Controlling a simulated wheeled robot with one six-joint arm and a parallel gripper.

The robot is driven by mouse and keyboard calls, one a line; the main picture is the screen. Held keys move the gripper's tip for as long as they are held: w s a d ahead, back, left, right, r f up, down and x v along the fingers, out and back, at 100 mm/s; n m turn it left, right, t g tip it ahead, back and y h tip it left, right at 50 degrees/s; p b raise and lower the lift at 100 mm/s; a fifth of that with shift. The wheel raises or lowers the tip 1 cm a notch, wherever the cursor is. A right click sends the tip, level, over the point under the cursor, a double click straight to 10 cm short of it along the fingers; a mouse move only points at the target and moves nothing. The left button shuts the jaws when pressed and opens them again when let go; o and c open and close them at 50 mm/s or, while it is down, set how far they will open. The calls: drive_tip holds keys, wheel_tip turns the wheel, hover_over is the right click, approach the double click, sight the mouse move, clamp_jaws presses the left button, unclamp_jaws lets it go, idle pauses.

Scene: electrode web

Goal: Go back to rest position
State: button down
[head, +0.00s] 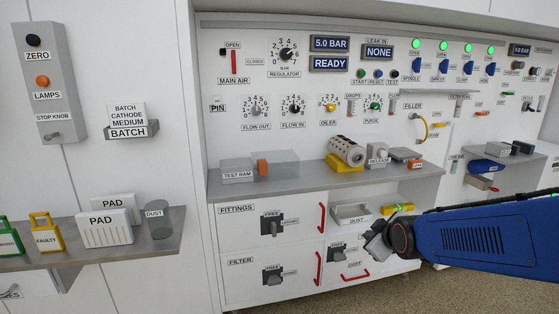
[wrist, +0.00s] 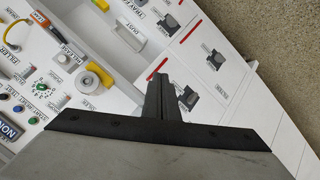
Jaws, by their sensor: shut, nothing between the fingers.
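My gripper (head: 375,243) is at the end of my blue arm, which reaches in from the right in the head view. It is in front of the lower cabinet, below the shelf, near the white dust tray (head: 351,213). In the wrist view my gripper (wrist: 158,82) points at the cabinet front with its dark fingers together and nothing between them. The wrist view is tilted. I cannot tell the exact gap between the fingers and the cabinet.
Drawers with red handles (head: 322,218) lie below. A yellow item (head: 397,209) is just above my gripper. Pads (head: 106,231) stand on the left shelf. Floor shows at lower right.

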drive_tip(key=s+d+m+g, duration=0.1)
drive_tip(key=s+m+g, duration=0.2)
drive_tip(key=s, duration=1.1)
drive_tip(key=s+d+m+g, duration=0.1)
drive_tip(key=s+m+g, duration=0.2)
drive_tip(key=s, duration=1.1)
drive_tip(key=m, duration=0.2)
drive_tip(key=shift+s+d+m+h, duration=0.3)
drive_tip(key=shift+m, duration=0.1)
drive_tip(key=c, duration=2.4)
unclamp_jaws()
drive_tip(key=shift+c, duration=0.2)
